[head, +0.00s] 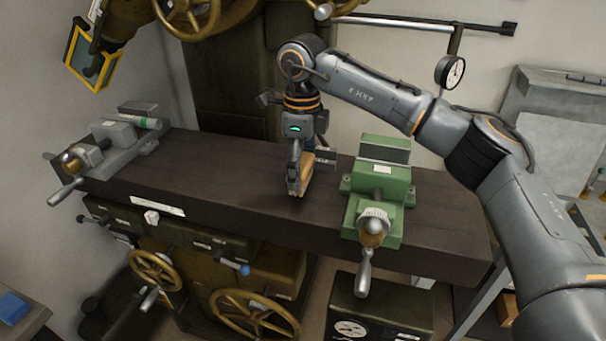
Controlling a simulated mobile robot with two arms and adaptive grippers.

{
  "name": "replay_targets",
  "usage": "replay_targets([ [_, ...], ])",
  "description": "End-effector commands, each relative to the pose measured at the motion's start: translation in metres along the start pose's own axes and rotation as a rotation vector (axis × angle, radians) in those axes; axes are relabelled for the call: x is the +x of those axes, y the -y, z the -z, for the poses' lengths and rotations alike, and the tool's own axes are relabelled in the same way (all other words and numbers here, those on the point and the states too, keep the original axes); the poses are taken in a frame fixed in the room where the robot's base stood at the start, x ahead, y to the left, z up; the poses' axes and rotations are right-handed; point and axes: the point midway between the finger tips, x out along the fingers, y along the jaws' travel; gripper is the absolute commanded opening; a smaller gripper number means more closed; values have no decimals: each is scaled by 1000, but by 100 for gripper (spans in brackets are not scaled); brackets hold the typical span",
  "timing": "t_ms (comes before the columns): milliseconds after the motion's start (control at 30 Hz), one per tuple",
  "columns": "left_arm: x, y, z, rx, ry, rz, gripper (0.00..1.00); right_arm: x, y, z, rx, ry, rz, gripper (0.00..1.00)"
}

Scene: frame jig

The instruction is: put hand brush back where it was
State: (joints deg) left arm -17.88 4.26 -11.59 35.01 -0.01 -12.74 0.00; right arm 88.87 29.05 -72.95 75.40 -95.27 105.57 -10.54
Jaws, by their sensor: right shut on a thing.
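The hand brush (307,174) shows as a small tan block at the middle of the dark bench top (230,178). My right gripper (299,178) points down from above and is shut on it. The gripper's fingers hide part of the brush. Its lower end is at or just above the bench surface; I cannot tell whether it touches. My left gripper is not in view.
A green vise (377,190) with a front handle stands close to the right of the gripper. A grey vise (115,143) stands at the bench's left end. The bench between the grey vise and the gripper is mostly clear. Brown machine handwheels (256,315) sit below the front edge.

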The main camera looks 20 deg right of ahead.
Motion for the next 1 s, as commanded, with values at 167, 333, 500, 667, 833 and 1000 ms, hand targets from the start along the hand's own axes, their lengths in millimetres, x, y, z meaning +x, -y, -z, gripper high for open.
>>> replay_targets([
  [167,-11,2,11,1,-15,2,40,23,4,1,0,-4,-3,54],
  [333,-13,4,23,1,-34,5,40,36,4,1,1,0,0,54],
  [500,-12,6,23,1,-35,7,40,36,4,1,1,0,0,54],
  [667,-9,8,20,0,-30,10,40,40,4,1,1,0,0,93],
  [833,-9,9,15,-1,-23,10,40,39,4,1,1,-1,0,100],
  [1000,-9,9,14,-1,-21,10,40,39,4,1,1,-1,0,100],
])
